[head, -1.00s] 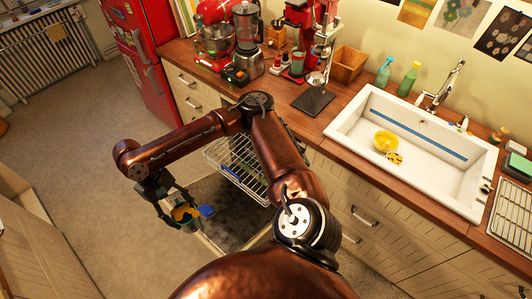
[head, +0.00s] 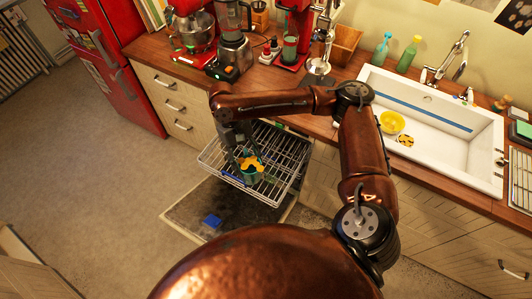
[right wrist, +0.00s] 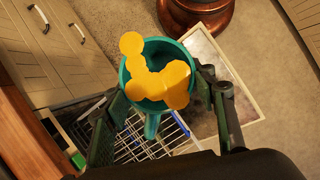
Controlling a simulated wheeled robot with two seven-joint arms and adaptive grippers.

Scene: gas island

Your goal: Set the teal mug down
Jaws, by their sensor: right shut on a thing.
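The teal mug (head: 250,179) is in my right gripper (head: 243,156), over the left part of the pulled-out wire rack (head: 290,165) in the head view. The right wrist view shows the mug's teal rim and handle (right wrist: 152,126) between the two fingers of the gripper (right wrist: 160,92), which is shut on it. Rounded yellow blobs (right wrist: 150,85) fill the mug's mouth and stick up past the rim. The rack shows below the mug. I cannot tell whether the mug's base touches the rack wires. My left gripper is not in view.
A wooden counter (head: 335,126) with a white sink (head: 480,143) runs behind the rack. A yellow bowl (head: 391,122) is in the sink. A red fridge (head: 118,80) stands at the left. The floor at left is clear.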

